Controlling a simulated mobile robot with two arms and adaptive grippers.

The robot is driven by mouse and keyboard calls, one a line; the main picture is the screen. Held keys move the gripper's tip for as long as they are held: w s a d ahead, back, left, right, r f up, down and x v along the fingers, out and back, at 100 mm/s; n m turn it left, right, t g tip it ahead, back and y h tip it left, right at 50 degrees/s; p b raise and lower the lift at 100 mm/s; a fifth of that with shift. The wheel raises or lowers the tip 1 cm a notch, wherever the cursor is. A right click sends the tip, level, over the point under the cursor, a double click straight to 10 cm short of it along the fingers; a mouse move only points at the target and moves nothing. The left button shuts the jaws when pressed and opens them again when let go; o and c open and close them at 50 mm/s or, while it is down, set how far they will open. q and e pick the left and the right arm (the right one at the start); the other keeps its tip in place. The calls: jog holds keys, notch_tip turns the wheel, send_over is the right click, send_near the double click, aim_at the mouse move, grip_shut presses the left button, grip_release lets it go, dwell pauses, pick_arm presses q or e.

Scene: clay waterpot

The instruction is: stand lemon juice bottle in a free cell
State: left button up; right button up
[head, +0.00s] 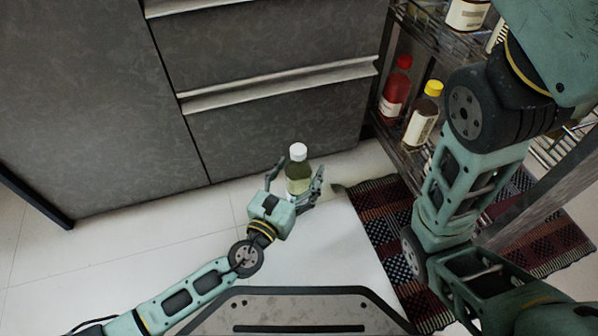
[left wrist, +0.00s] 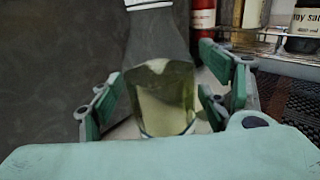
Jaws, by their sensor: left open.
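The lemon juice bottle (head: 298,168), yellow-green with a white cap, is upright in front of the grey drawers in the head view. My left gripper (head: 295,186) is open, with its fingers on either side of the bottle. My right gripper is not in view. Cells of the rack (head: 368,128) cannot be made out clearly.
The rack at the right holds a red-capped bottle (head: 396,88) and a yellow-capped bottle (head: 422,118); more bottles stand on the upper level. A patterned rug (head: 378,205) lies below it. My right arm covers part of the rack. White floor is clear at the left.

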pick_arm(q)
jog(key=shift+s, duration=0.15)
jog(key=shift+c, duration=0.3)
jog(key=c, duration=1.7)
jog(key=shift+r, duration=0.15)
grip_shut()
